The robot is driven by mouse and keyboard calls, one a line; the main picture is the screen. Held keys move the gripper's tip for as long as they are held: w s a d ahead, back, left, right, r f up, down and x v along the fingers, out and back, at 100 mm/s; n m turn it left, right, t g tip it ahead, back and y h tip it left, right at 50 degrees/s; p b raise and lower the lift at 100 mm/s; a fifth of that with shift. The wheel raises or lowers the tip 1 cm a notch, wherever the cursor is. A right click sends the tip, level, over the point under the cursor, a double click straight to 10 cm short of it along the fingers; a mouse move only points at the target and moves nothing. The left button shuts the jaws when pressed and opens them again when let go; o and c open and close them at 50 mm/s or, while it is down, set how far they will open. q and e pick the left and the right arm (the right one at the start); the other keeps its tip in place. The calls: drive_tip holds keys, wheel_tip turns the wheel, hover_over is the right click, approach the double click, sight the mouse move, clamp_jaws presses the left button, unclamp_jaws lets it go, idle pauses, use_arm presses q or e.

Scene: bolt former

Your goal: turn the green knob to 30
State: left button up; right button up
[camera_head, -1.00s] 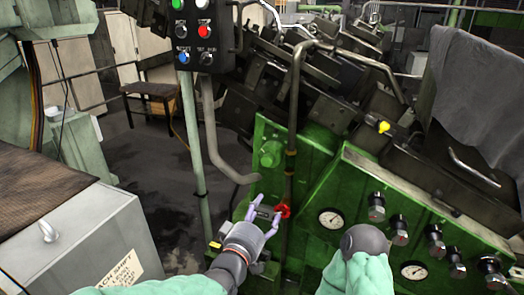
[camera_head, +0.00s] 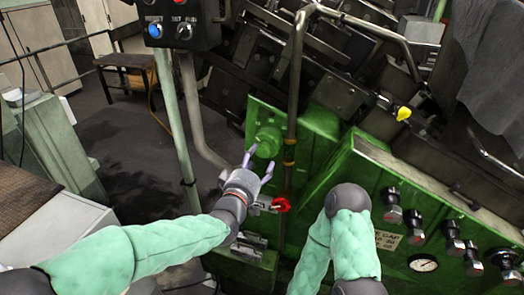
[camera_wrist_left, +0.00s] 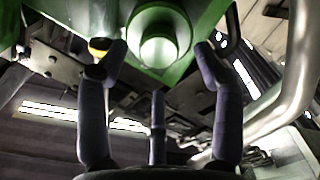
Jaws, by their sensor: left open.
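The green knob (camera_head: 268,140) is a round green part on the left face of the green machine housing. It also shows in the left wrist view (camera_wrist_left: 158,40), at the top middle, with a paler round end. My left gripper (camera_head: 259,163) is open just below the knob in the head view. In the left wrist view its fingers (camera_wrist_left: 158,62) are spread, one to each side of the knob's lower part; I cannot tell whether they touch it. No number scale can be read on the knob. My right arm shows at the lower right of the head view, but its gripper's fingers are not visible.
A red valve handle (camera_head: 281,204) sits below the knob, beside my left wrist. A vertical pipe (camera_head: 291,110) runs close to the right of the knob. A button box (camera_head: 180,22) on a post stands at the upper left. A gauge (camera_head: 423,263) and several dark knobs are at the right.

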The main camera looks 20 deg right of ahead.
sight(262, 153)
use_arm(q)
drive_tip(key=shift+x, duration=2.5)
drive_tip(key=shift+s+r, duration=0.1)
drive_tip(key=c, duration=1.1)
